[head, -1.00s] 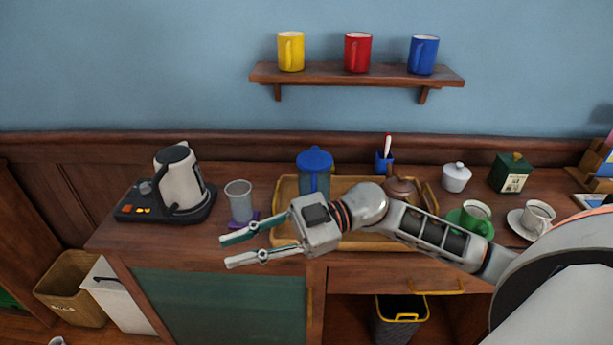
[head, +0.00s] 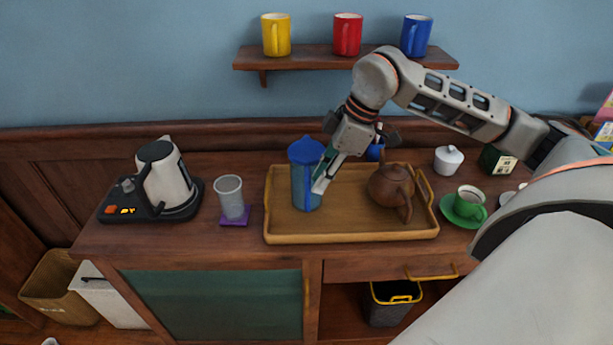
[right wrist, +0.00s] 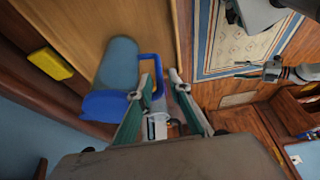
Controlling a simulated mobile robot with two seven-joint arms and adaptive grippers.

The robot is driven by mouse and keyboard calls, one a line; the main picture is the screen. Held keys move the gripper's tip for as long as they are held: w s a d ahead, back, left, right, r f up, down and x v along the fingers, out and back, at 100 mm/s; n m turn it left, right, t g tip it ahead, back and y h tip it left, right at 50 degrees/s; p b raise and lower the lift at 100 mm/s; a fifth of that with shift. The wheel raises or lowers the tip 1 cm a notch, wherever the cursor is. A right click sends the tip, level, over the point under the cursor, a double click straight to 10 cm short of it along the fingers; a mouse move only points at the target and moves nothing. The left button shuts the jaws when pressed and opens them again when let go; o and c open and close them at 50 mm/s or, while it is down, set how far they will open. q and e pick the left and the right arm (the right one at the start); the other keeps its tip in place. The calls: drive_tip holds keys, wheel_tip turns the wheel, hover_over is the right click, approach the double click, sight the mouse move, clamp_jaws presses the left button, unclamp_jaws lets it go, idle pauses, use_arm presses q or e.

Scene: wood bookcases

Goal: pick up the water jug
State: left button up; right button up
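The water jug (head: 303,188) is a translucent blue-grey jug with a blue lid and blue handle. It stands upright on the wooden tray (head: 350,238), at its left end. My right gripper (head: 321,184) is at the jug's right side, pointing down and left. In the right wrist view the jug (right wrist: 118,65) shows beside my right gripper (right wrist: 163,82). Its two fingers are apart, one on each side of the blue handle bar; contact is not clear. My left gripper (right wrist: 243,68) shows small in the right wrist view, empty, its fingers apart.
A brown teapot (head: 390,186) stands on the tray, right of the jug. A glass (head: 231,197) on a purple coaster and a kettle (head: 165,177) stand to the left. A green cup (head: 470,201) is at the right. A shelf (head: 340,60) with mugs hangs above.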

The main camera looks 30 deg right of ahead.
sight(308, 211)
drive_tip(key=shift+w+p+x, duration=0.15)
drive_tip(key=shift+p+x, duration=0.1)
drive_tip(key=shift+x, duration=1.4)
drive_tip(key=shift+w+p+x, duration=0.1)
drive_tip(key=shift+p+x, duration=0.1)
drive_tip(key=shift+x, duration=1.5)
drive_tip(key=shift+r, duration=0.1)
clamp_jaws()
drive_tip(key=shift+r, duration=0.1)
